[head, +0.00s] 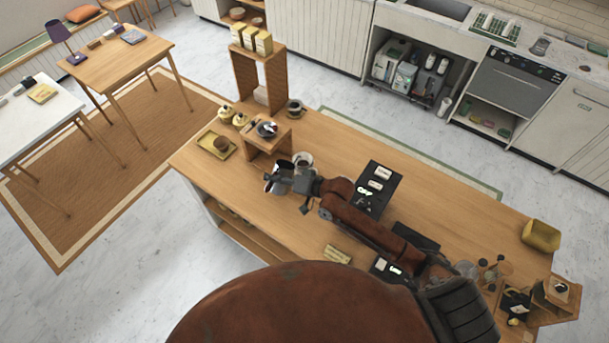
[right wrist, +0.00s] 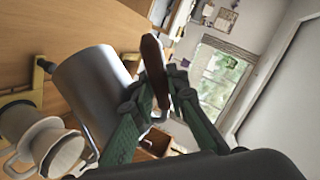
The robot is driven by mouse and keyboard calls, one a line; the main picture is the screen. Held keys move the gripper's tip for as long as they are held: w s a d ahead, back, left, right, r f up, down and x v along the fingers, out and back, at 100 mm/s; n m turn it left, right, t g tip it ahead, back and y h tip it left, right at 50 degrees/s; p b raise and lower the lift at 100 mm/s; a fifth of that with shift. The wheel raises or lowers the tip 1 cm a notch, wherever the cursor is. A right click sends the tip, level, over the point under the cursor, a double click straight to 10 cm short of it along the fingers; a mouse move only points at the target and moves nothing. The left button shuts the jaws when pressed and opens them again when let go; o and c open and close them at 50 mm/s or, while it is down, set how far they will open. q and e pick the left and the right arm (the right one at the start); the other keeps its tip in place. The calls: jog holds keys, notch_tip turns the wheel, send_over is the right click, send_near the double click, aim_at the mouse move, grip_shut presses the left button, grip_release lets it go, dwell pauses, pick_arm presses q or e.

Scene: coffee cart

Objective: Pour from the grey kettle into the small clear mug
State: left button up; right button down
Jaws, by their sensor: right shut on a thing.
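The grey kettle (right wrist: 88,85) shows large in the right wrist view, tilted in the picture, with a dark brown handle (right wrist: 154,65). My right gripper (right wrist: 158,95) is shut on that handle. In the head view the kettle (head: 271,184) is at the near side of the counter, partly hidden by my right gripper (head: 283,178). A small pale vessel (head: 302,159) stands just behind the gripper; I cannot tell whether it is the clear mug. No liquid stream is visible. My left gripper is not in view.
A wooden stand (head: 268,137) with a dark dish is behind the kettle, with a yellow tray (head: 216,145) to its left. A dark cup (head: 295,107) stands further back. White cups (right wrist: 28,127) are close to the kettle in the wrist view. A black board (head: 377,184) lies right.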

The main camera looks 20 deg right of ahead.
aim_at(273, 191)
jog(key=shift+s+a+f+n+h+b, duration=0.15)
jog(key=shift+f+n, duration=0.25)
jog(key=shift+f, duration=0.5)
jog(key=shift+w+a+f+n+h+b, duration=0.1)
jog(key=shift+f+n+h+b, duration=0.25)
jog(key=shift+f, duration=0.5)
jog(key=shift+s+a+f+n+t, duration=0.15)
jog(key=shift+f+n+t, duration=0.4)
jog(key=shift+f, duration=0.6)
jog(key=shift+s+a+f+n+t+h+b, duration=0.2)
jog(key=shift+f+n+b, duration=0.35)
jog(key=shift+f, duration=0.4)
jog(key=shift+w+d+f+n+t+h+b, duration=0.1)
jog(key=shift+f+n+h+b, duration=0.25)
jog(key=shift+f+b, duration=0.5)
notch_tip(273, 191, up, 5)
jog(key=p, duration=0.5)
jog(key=shift+f, duration=0.2)
